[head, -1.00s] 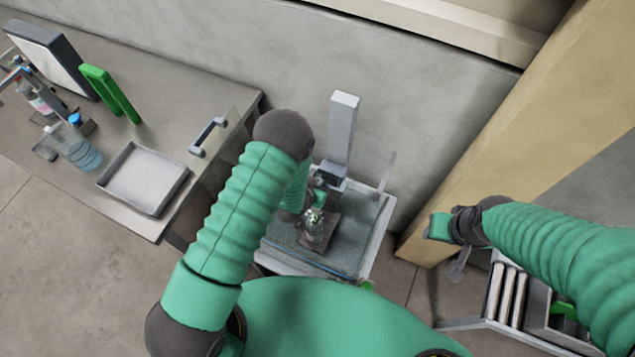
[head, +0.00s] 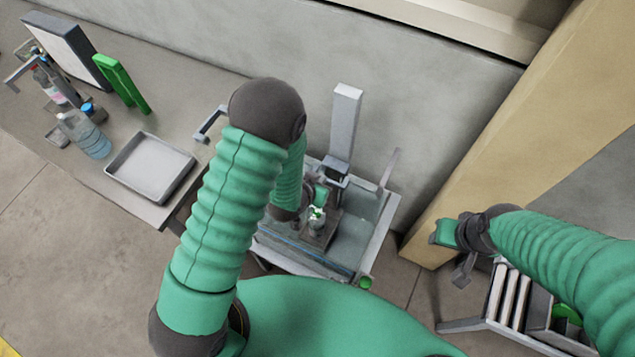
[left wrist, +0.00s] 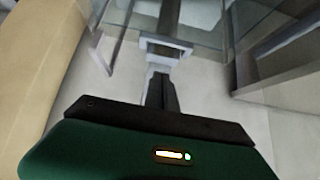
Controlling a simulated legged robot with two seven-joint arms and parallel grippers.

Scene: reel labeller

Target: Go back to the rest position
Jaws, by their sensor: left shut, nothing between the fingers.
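My left arm comes in from the left in the head view and bends down over the labeller (head: 345,135), a grey column above a tray-like stand.
A table at the left holds an empty grey tray (head: 128,188), a clear blue bottle (head: 88,140), a green stand (head: 120,82) and a screen-like panel (head: 68,52). A beige post (head: 510,130) stands behind my right arm. A rack with pale rolls (head: 508,300) is at lower right. Floor shows between.

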